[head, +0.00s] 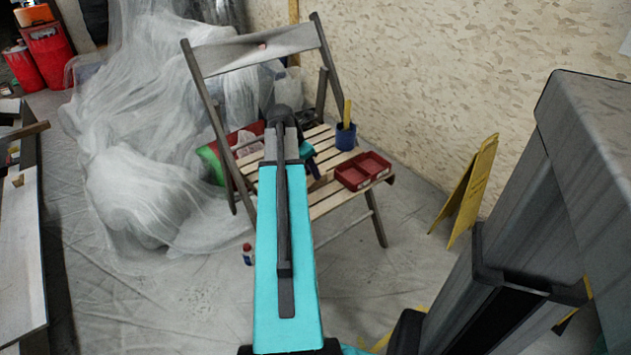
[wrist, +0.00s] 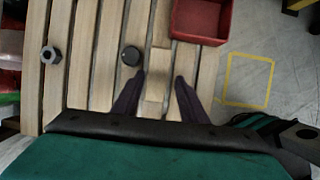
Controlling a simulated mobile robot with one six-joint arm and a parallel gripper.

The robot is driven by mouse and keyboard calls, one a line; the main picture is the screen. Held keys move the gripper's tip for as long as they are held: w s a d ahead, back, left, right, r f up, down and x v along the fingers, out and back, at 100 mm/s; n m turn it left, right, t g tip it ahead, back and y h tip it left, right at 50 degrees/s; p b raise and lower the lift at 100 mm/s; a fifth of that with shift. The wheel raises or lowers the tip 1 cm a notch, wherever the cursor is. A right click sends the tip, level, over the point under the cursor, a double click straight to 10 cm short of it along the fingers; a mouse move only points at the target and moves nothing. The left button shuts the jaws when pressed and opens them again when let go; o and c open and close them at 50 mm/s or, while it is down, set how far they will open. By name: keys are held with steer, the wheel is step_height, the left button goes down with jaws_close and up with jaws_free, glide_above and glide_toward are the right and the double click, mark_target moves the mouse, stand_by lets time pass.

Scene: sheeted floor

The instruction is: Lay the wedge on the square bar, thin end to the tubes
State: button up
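In the wrist view, a pale wooden block (wrist: 157,86), which looks like the wedge, lies on the slatted seat. Its colour nearly matches the slats, and I cannot tell which end is thin. My gripper (wrist: 160,76) is open, with one dark finger on each side of the block and a gap showing at both tips. In the head view my own arm covers much of the seat, and the wedge cannot be made out there. I cannot identify the square bar or the tubes in either view.
The slatted chair seat (head: 325,205) holds a red tray (head: 362,171) and a blue cup (head: 345,136). In the wrist view a dark round piece (wrist: 130,56) and a grey nut-like piece (wrist: 51,55) lie left of my fingers. A yellow sign (head: 468,190) stands right.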

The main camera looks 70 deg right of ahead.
mark_target(313, 180)
steer(key=shift+f, duration=0.1)
steer(key=shift+d+b+x, duration=0.2)
steer(key=shift+b+x, duration=0.35)
steer(key=shift+x, duration=0.7)
steer(key=shift+d+b+x, duration=0.2)
steer(key=shift+b+x, duration=0.3)
steer(key=shift+x, duration=0.75)
steer(key=shift+s, duration=0.1)
steer(key=c, duration=0.9)
steer(key=shift+r, duration=0.25)
